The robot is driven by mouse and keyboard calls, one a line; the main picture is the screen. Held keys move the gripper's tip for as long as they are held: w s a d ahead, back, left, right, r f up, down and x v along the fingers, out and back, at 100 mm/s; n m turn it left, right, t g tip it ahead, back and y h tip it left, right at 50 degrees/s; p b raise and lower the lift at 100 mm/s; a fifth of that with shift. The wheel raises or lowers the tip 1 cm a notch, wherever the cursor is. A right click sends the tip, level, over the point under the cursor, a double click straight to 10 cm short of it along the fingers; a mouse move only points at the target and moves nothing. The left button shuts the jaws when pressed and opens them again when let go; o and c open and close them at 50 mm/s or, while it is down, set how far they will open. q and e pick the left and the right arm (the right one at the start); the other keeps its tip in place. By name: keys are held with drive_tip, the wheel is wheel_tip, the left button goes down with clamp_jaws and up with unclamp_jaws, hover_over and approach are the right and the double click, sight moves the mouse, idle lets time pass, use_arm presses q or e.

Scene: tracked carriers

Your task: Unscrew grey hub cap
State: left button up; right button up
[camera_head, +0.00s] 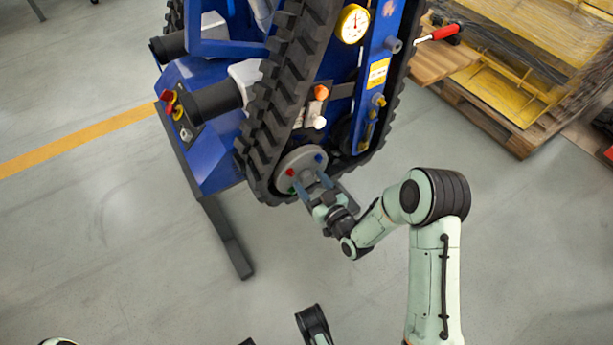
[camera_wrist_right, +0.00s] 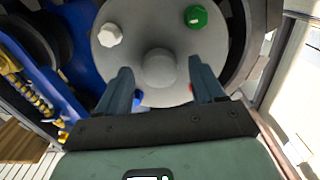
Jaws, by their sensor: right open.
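The grey hub cap (camera_head: 303,161) is a round light-grey disc at the lower end of the carrier's track. In the right wrist view the disc (camera_wrist_right: 150,22) has a rounded grey knob (camera_wrist_right: 160,68) at its centre. White (camera_wrist_right: 110,35), green (camera_wrist_right: 196,16), blue (camera_wrist_right: 137,101) and red pieces sit around it, the red partly hidden by a finger. My right gripper (camera_head: 311,180) is open in front of the disc. In the wrist view its fingers (camera_wrist_right: 162,72) lie either side of the knob. Whether they touch it is unclear.
The blue tracked carrier (camera_head: 212,130) stands tilted in view, with a black rubber track (camera_head: 270,110) beside the hub. A yellow-rimmed gauge (camera_head: 352,24) is higher up. A wooden pallet (camera_head: 515,138) stands at the upper right. The floor in front is clear.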

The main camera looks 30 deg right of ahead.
drive_tip(key=c, duration=0.9)
drive_tip(key=n, duration=0.6)
drive_tip(key=shift+n, duration=0.4)
drive_tip(key=n, duration=0.3)
drive_tip(key=n, duration=0.4)
drive_tip(key=shift+n, duration=0.4)
drive_tip(key=n, duration=0.5)
